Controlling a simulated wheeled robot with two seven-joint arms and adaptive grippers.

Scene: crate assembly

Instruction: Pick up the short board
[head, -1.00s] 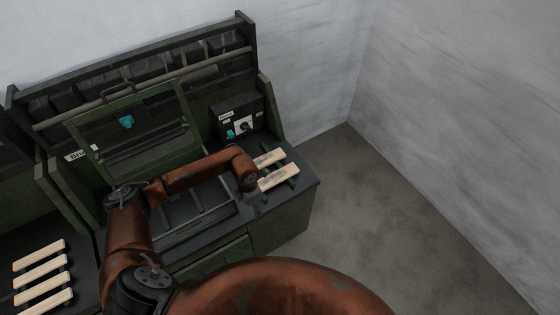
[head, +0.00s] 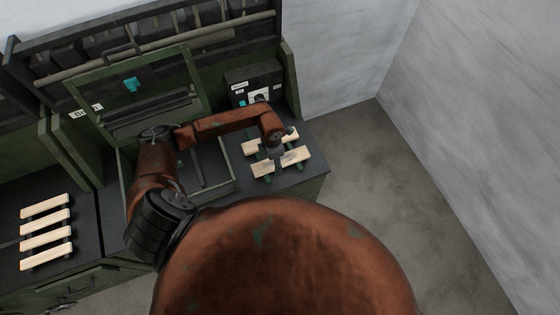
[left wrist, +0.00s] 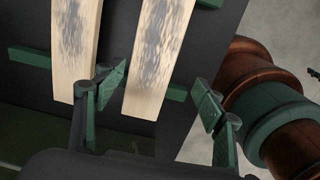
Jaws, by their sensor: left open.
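Two short pale boards with dark smudges lie side by side on green rails at the right end of the bench: a nearer one (head: 296,156) and a farther one (head: 291,134). Both show in the left wrist view, one at the left (left wrist: 76,45) and one at the middle (left wrist: 154,60). My left gripper (head: 276,157) is over the nearer board and hides part of it. In the left wrist view my left gripper (left wrist: 160,90) is open, its fingers on either side of the middle board. I cannot tell whether they touch it. My right gripper is not in view.
Several pale boards (head: 46,227) lie in a row on the left table. A green frame with a handle (head: 135,85) and a dark control box (head: 252,84) stand behind the bench. A shallow tray (head: 218,187) is left of the short boards. Open floor lies to the right.

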